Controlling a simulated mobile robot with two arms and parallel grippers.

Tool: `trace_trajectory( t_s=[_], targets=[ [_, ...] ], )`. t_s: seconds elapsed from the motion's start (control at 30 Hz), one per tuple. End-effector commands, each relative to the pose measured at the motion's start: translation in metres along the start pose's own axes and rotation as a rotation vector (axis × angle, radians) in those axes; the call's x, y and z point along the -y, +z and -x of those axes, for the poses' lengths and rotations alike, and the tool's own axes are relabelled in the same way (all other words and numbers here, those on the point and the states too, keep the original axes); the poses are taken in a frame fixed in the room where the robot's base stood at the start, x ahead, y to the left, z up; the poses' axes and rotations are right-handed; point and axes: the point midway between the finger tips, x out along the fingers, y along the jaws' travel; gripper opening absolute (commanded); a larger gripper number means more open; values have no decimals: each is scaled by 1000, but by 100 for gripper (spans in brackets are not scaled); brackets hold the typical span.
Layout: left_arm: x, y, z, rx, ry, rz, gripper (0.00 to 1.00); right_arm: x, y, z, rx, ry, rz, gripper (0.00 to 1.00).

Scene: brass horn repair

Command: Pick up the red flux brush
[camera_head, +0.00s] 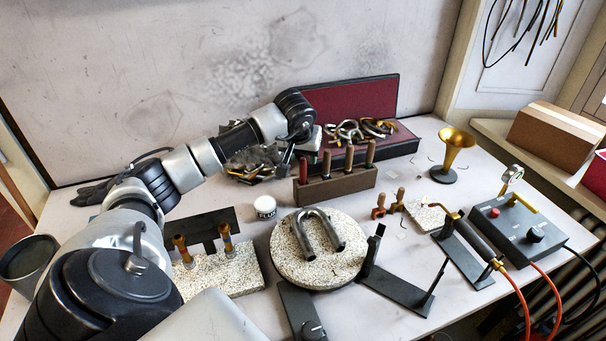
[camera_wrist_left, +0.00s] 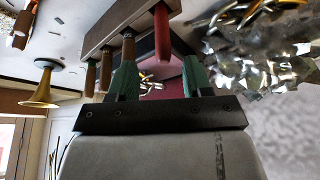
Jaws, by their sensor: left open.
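The red flux brush (camera_head: 303,170) stands upright at the left end of a brown wooden holder (camera_head: 338,188), with its red handle up. It also shows in the left wrist view (camera_wrist_left: 162,34). The brush's lower end is hidden in the holder. My left gripper (camera_head: 303,150) is just above and behind the brush. Its green fingers (camera_wrist_left: 160,80) are open with nothing between them. In the wrist view the red handle lines up with the gap between the fingers, and I cannot tell whether it touches either. My right gripper is not in view.
Several other handled tools (camera_head: 349,157) stand in the same holder. A pile of metal scraps (camera_head: 250,162) lies left of it, and an open red-lined case (camera_head: 350,107) with brass parts stands behind. A white jar (camera_head: 265,206) and a round speckled block (camera_head: 290,268) are in front.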

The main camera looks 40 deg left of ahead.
Motion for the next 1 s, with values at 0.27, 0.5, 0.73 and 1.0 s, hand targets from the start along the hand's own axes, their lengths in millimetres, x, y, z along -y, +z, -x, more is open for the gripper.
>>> trace_trajectory(
  t_s=[0.27, 0.5, 0.73, 1.0],
  targets=[
    [2, -2, -26, 5, 0, 1, 50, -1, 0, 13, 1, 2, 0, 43],
    [4, -4, -57, 2, -1, 1, 50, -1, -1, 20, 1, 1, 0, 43],
    [4, -4, -60, -1, 0, -1, 50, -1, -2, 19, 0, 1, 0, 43],
    [4, -4, -60, -1, 0, -1, 15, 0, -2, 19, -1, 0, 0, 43]
  ],
)
